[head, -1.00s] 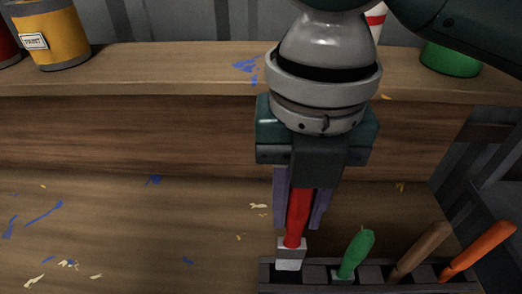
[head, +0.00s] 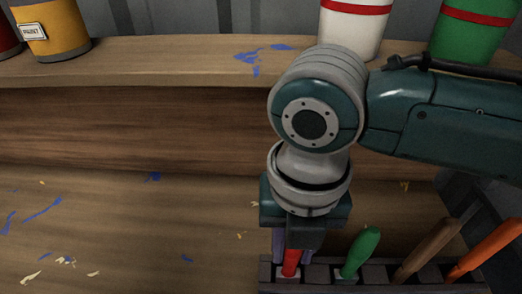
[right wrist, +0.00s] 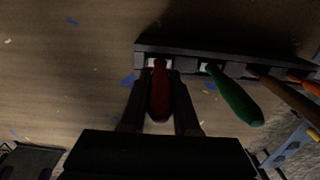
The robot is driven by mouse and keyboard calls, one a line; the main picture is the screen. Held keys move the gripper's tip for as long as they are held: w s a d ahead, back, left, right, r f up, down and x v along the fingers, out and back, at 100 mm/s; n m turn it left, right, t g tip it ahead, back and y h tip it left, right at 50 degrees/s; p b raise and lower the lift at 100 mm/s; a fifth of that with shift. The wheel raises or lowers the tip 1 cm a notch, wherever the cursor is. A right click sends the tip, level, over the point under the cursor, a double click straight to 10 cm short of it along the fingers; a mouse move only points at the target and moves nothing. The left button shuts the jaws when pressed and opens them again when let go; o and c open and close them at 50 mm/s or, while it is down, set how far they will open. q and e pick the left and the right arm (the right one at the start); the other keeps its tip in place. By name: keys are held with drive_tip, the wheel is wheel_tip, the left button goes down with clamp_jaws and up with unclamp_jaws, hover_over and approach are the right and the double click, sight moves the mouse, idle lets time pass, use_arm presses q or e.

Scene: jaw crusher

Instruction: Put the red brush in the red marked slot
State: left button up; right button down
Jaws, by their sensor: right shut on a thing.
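The red brush (head: 291,262) stands with its handle up at the left part of the dark slotted rack (head: 316,288). Its lower end is down at the rack, in the leftmost visible slot. My right gripper (head: 292,256) is shut on the red handle. In the right wrist view, the red brush (right wrist: 160,92) lies between my two fingers (right wrist: 160,112), its far end at the rack (right wrist: 215,57). I cannot see any red mark on the slot. My left gripper is not in view.
A green brush (head: 362,252), a brown brush (head: 430,248) and an orange brush (head: 487,248) stand in the rack to the right. Paint cans, including a yellow one (head: 52,28) and a white one (head: 352,28), stand on the raised shelf (head: 150,62). The bench at left is clear apart from paint flecks.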

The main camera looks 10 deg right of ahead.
drive_tip(key=c, duration=0.7)
unclamp_jaws()
drive_tip(key=shift+o, duration=0.2)
